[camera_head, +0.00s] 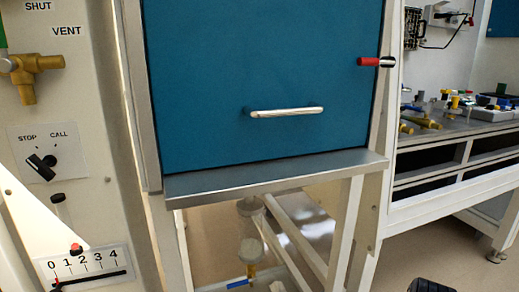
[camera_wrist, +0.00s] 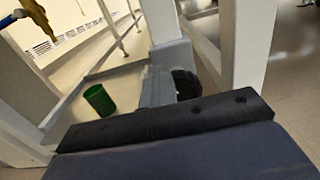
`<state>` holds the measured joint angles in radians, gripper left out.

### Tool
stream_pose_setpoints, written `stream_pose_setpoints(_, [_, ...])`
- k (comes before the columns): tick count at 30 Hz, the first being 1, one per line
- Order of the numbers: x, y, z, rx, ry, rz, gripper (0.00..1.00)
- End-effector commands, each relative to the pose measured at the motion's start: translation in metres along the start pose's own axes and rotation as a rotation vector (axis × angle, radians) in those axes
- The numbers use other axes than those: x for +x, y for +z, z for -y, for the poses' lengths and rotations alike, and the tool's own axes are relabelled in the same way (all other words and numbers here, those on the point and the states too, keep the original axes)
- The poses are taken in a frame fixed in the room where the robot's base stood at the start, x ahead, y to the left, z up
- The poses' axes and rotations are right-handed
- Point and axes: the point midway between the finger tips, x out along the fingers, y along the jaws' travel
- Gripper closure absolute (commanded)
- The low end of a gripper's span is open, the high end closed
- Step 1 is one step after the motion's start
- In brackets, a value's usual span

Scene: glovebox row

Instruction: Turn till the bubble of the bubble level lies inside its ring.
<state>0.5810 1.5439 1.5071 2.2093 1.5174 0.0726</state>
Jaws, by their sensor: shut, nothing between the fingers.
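I cannot make out the bubble level, its bubble or its ring in either view. My gripper (camera_wrist: 158,74) shows in the wrist view, beyond the dark bar across the lower part of the picture. Its grey fingers are shut with nothing between them. It points toward the floor area among white frame legs, and I see no contact with anything.
A blue door (camera_head: 260,75) with a silver handle (camera_head: 287,112) stands above a steel ledge (camera_head: 275,177). A STOP/CALL knob (camera_head: 41,167) and brass valve (camera_head: 30,75) are at left. A cluttered bench (camera_head: 470,130) is at right. A green cup (camera_wrist: 99,100) sits low.

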Motion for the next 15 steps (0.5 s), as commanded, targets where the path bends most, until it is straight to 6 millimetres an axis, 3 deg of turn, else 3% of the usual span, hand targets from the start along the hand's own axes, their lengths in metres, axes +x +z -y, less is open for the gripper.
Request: stream_pose_setpoints(15, [0.0, 0.001, 0.014, 0.0, -0.003, -0.001, 1.0])
